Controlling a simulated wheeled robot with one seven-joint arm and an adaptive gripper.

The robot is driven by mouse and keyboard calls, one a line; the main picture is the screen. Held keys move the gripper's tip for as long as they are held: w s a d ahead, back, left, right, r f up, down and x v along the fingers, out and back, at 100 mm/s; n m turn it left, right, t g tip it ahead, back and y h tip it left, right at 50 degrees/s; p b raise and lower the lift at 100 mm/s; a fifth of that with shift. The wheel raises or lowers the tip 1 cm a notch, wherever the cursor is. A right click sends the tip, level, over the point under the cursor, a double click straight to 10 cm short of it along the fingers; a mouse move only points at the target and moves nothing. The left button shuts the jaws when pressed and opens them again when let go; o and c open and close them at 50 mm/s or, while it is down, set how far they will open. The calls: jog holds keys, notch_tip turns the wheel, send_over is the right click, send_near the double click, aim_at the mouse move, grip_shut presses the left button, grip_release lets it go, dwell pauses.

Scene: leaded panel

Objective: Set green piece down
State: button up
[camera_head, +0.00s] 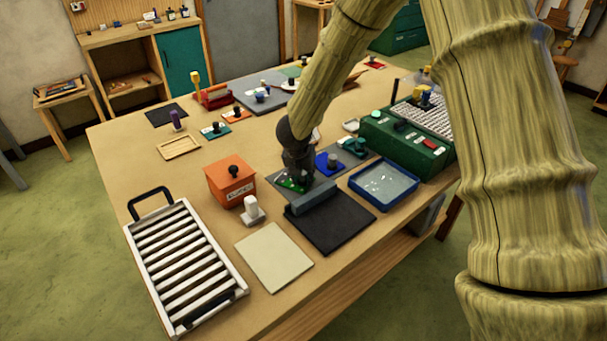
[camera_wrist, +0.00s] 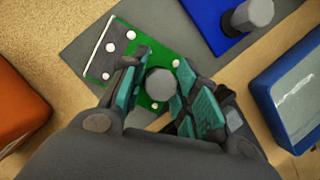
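The green piece (camera_wrist: 140,45) is a flat green plate with white dots, a white line and a grey round knob (camera_wrist: 160,83). It also shows in the head view (camera_head: 291,184), partly hidden by my gripper. My gripper (camera_wrist: 164,66) points down over it, with its two fingers on either side of the knob and close against it. The plate is over a grey mat (camera_wrist: 88,43), slightly turned relative to it. I cannot tell whether the plate touches the mat.
A blue piece with a grey knob (camera_head: 328,163) lies just beyond. A blue tray (camera_head: 384,205) is to the right, an orange box (camera_head: 230,185) to the left. A dark mat (camera_head: 335,228) with a grey block lies in front. A slatted rack (camera_head: 188,265) stands at the front left.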

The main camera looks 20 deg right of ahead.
jog(key=shift+o, duration=1)
jog(key=shift+r, duration=0.1)
jog(key=shift+r, duration=0.15)
jog(key=b+v, duration=0.1)
jog(key=v, duration=1)
jog(key=shift+s+r, duration=0.25)
jog(key=shift+r, duration=0.1)
jog(key=shift+a, duration=0.1)
